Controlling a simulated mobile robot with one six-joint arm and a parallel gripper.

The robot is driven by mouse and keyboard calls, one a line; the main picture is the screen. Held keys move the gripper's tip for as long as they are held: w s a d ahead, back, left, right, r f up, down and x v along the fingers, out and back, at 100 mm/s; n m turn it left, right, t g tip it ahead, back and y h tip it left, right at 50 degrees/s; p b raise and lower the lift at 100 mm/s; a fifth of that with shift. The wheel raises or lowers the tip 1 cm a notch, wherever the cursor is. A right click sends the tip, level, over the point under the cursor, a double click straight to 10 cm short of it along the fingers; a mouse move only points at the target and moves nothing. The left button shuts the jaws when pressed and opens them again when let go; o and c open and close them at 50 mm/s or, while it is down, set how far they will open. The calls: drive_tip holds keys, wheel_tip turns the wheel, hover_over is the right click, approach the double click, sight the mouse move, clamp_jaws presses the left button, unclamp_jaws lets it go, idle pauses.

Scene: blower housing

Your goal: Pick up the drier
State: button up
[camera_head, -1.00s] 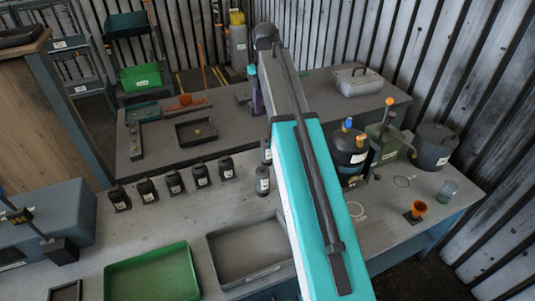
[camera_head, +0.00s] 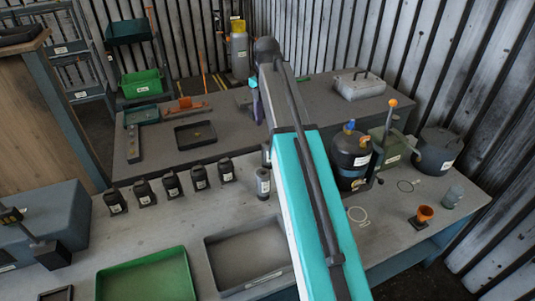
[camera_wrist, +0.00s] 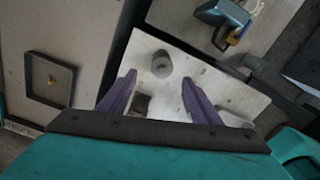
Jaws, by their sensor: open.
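My gripper (camera_wrist: 159,78) is open, its two purple fingers spread and nothing between the tips. A grey upright cylinder (camera_wrist: 162,63) stands on a pale surface just beyond the fingertips in the wrist view, apart from them. I cannot tell whether it is the drier; no label naming one is readable. In the head view my teal arm reaches over the front bench, and one purple finger shows beside its far end. A grey bottle-like cylinder (camera_head: 263,183) with a white label stands left of the arm. A similar one behind it is partly hidden by the arm.
Several black bottles (camera_head: 171,184) stand in a row on the front bench, behind a green tray (camera_head: 189,262) and grey tray (camera_head: 210,258). A black vessel (camera_head: 350,160) and grey pot (camera_head: 438,150) stand right of my arm. A dark tray (camera_head: 178,139) lies on the back bench.

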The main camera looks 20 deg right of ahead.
sight(267, 143)
drive_tip(key=shift+f+p, duration=0.9)
drive_tip(key=shift+f, duration=3.2)
drive_tip(key=shift+f, duration=0.15)
drive_tip(key=shift+s+f+p, duration=0.25)
drive_tip(key=shift+f+p, duration=0.6)
drive_tip(key=shift+f, duration=0.35)
drive_tip(key=shift+d+f+p, duration=0.1)
drive_tip(key=shift+f+p, duration=0.2)
drive_tip(key=shift+f, duration=0.95)
drive_tip(key=c, duration=1.4)
